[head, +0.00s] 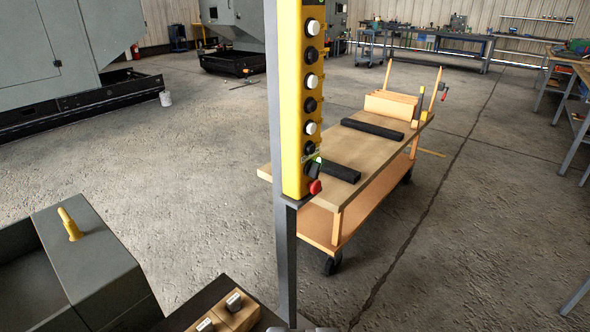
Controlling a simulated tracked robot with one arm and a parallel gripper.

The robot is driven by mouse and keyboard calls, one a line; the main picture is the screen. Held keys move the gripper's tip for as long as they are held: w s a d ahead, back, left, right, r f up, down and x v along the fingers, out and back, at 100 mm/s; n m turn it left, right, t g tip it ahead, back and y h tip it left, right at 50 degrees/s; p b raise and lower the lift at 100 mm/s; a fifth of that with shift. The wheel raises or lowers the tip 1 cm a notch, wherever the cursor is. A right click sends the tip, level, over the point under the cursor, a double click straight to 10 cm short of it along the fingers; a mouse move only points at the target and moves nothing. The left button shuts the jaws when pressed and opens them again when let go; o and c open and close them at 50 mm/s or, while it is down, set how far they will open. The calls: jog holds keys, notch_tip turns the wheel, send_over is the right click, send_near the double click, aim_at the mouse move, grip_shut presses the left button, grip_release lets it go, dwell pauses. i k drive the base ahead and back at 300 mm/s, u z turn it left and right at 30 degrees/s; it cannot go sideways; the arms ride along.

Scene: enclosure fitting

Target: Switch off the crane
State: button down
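The crane control is a tall yellow box (290,100) on a grey post (285,250), near the middle of the head view. White and black round buttons alternate down its right-hand face. A red button (315,187) sticks out at the bottom. The top of the box is cut off by the frame. My gripper's fingers do not show; nothing is seen touching the control.
A wooden cart (350,180) with black bars stands close behind the post. Grey machines (40,60) stand at the back left, workbenches (420,38) behind.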

aim_at(312, 168)
jog(key=i, duration=0.9)
jog(key=z, duration=0.05)
